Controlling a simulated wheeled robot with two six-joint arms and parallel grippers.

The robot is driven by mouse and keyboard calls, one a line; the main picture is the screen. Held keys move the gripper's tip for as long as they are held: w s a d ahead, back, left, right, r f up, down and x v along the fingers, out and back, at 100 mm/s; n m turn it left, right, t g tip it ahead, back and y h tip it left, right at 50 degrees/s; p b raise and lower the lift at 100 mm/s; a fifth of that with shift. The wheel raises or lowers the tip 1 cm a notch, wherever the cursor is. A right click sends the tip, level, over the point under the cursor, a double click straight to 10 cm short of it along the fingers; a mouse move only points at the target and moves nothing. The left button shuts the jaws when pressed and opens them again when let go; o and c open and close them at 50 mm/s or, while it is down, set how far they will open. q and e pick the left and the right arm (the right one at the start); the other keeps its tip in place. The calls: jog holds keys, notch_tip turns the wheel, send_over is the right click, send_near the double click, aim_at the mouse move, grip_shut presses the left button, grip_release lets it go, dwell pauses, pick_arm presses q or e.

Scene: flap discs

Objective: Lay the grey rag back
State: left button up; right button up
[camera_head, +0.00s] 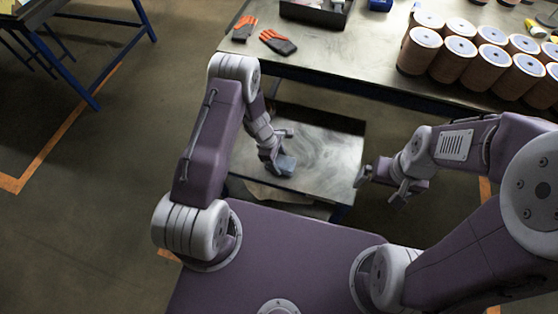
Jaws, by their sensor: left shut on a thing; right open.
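The grey rag (287,165) is a small blue-grey bundle over the low metal tray table (325,150) in the middle of the view. My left gripper (280,160) is shut on the rag; whether the rag touches the surface I cannot tell. The fingers hide part of the rag. My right gripper (380,185) is open and empty, to the right of the low table's right edge.
A large metal workbench (345,55) stands behind. It carries orange-and-grey gloves (278,42), a dark open box (315,12) and several brown stacks of discs (455,55) with pale tops. A blue-legged table (85,40) stands at the far left.

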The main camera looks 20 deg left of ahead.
pick_arm(q)
jog(key=o, duration=1.6)
jog(key=shift+f, duration=0.15)
jog(key=shift+r+p, duration=0.3)
jog(key=p+v, duration=0.1)
jog(key=v, duration=1.1)
jog(key=s+r+m+y, duration=0.1)
jog(key=s+r+m, duration=0.3)
jog(key=m, duration=0.1)
jog(key=s+a+r+m+t+y, duration=0.1)
jog(key=s+r+m, duration=0.3)
jog(key=r+m, duration=0.1)
jog(key=s+r+m+y, duration=0.1)
jog(key=s+r+m, duration=0.4)
jog(key=m, duration=0.2)
jog(key=shift+s+a+r, duration=0.1)
jog(key=shift+a+r, duration=0.05)
jog(key=shift+a, duration=0.25)
jog(key=shift+s, duration=0.1)
